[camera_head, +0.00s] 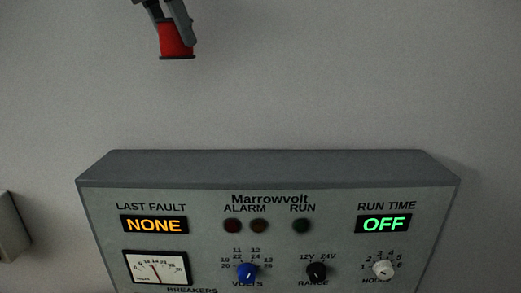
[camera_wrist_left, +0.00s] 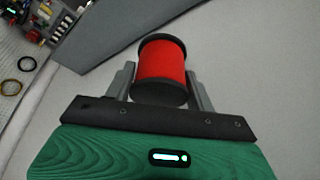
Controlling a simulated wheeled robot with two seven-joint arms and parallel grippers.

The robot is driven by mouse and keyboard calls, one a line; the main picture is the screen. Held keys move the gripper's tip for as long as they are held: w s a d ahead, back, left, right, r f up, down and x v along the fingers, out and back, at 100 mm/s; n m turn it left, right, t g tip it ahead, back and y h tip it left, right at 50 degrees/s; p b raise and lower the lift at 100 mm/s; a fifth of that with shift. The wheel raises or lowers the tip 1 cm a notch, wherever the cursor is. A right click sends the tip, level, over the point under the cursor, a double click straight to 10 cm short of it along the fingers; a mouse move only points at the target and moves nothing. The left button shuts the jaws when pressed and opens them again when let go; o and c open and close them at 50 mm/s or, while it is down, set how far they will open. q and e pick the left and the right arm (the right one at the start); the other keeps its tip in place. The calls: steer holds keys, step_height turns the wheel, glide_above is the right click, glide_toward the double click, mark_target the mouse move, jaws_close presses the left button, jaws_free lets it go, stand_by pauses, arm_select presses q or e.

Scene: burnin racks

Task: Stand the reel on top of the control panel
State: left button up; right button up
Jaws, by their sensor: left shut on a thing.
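The reel (camera_head: 176,40) is red with dark end flanges. It hangs in the air above and to the left of the control panel (camera_head: 275,168), upright with a slight tilt in the head view. My left gripper (camera_head: 176,30) is shut on the reel, with its fingers on either side of it. The wrist view also shows the reel (camera_wrist_left: 162,70) between the two fingers. The control panel is a grey box with a flat, bare top and a front with displays, lamps, a meter and knobs. My right gripper is not in view.
A plain grey wall (camera_head: 330,80) is behind the panel. A grey box edge (camera_head: 10,228) shows at the far left. In the wrist view, several small parts (camera_wrist_left: 45,18) and rings (camera_wrist_left: 26,64) lie at the upper left. The panel top is clear.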

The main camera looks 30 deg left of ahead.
arm_select(q)
steer(key=shift+w+a, duration=0.1)
steer(key=shift+f, duration=0.35)
step_height(320, 180, down, 14)
steer(key=p, duration=0.3)
steer(key=shift+f, duration=0.2)
steer(key=shift+s+d+f, duration=0.25)
steer(key=shift+f, duration=0.3)
step_height(320, 180, down, 3)
steer(key=shift+f+p, duration=0.1)
steer(key=shift+p, duration=0.6)
steer(key=shift+w+a+f, duration=0.1)
steer(key=shift+a, duration=0.05)
steer(key=o, duration=1.2)
steer(key=shift+f, duration=0.1)
